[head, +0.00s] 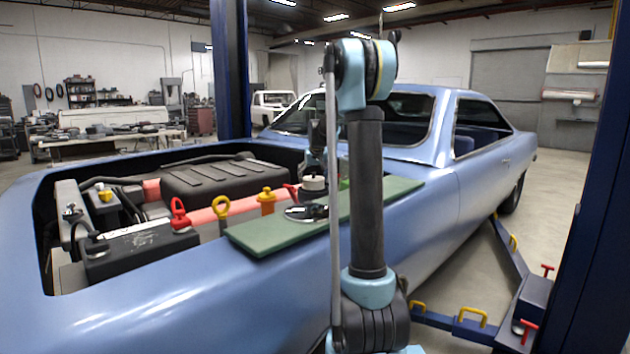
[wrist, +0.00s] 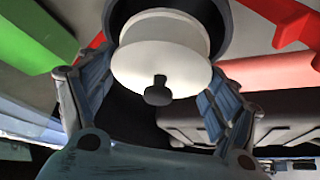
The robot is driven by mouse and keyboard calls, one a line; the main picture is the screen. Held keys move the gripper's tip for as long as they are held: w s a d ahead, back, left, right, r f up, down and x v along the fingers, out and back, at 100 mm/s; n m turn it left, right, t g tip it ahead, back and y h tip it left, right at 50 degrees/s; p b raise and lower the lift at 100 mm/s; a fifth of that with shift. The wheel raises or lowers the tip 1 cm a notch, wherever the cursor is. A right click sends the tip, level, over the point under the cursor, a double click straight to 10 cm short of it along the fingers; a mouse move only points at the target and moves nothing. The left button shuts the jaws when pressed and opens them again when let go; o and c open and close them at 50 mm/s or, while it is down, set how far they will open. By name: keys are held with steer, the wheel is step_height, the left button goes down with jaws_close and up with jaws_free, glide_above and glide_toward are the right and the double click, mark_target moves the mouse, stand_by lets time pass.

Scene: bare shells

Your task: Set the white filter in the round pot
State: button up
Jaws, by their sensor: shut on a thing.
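The white filter (wrist: 160,62) is a pale round piece with a black knob on its near face. In the wrist view, the two fingers of my gripper (wrist: 155,75) are at its opposite edges and hold it. The dark round pot (wrist: 222,22) shows as a black ring behind and around the far part of the filter. How deep the filter sits in it, I cannot tell. In the head view the filter (head: 313,183) is small and pale above the engine bay's edge, under my gripper (head: 314,165), partly beside my arm.
A green board (head: 268,236) lies along the blue car's fender, with a shiny dark round dish (head: 305,213) on it. A yellow cap (head: 267,200), a yellow ring handle (head: 221,208) and a red ring handle (head: 179,214) stand up in the engine bay. A blue lift post is at right.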

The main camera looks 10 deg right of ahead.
steer(key=shift+f, duration=0.6)
steer(key=o, duration=1.1)
steer(key=v, duration=1.3)
steer(key=shift+w+r, duration=0.2)
steer(key=shift+w, duration=0.05)
